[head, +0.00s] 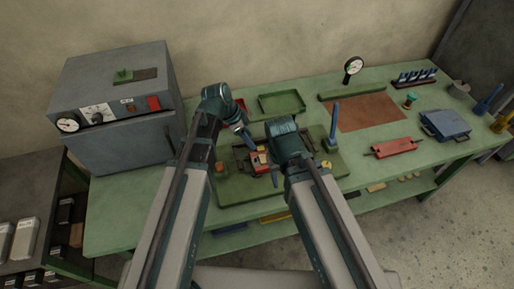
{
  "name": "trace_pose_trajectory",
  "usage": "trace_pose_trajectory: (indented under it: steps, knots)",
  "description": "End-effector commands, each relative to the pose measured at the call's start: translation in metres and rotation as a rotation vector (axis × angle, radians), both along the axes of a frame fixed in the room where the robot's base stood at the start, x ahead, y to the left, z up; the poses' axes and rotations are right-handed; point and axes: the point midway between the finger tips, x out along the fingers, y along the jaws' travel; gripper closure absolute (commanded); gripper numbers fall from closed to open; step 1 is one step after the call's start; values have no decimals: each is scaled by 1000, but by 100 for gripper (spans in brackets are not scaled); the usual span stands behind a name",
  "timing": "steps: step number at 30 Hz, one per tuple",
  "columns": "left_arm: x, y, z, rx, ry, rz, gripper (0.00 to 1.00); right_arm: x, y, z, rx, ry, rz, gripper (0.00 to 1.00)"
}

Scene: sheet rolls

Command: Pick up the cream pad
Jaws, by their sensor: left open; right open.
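A small cream-yellow piece (254,158), which looks like the cream pad, sits at the red block (258,168) of the dark fixture in the middle of the bench. It is small and partly covered, so its outline is unclear. My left gripper (247,138) is above and close to it, pointing down; its jaws are open and I see nothing held. My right gripper (275,168) is lower, just right of the red block, mostly hidden by its own wrist; it is open. Contact with the piece cannot be made out.
The fixture stands on a green base plate (236,190) with a blue-handled post (334,125) at right. A green tray (282,103) lies behind. A grey oven (115,108) stands left. A brown mat (370,112), red roller (394,147) and blue case (445,125) are right.

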Motion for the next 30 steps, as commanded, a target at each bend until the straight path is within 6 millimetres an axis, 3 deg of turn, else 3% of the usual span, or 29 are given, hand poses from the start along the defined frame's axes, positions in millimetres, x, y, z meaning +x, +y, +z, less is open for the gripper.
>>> trace_pose_trajectory:
  steps: [10, 24, 30]
  knots:
    - [2, -2, -9, -1, -3, -6, 40, 0, 0, -10, 0, 0, 0, 50]
    - [9, -25, -72, 0, -2, -6, 40, 0, 0, -72, 0, 0, -1, 50]
    - [11, -31, -81, 0, -3, -3, 40, 0, 0, -81, 0, 0, -1, 50]
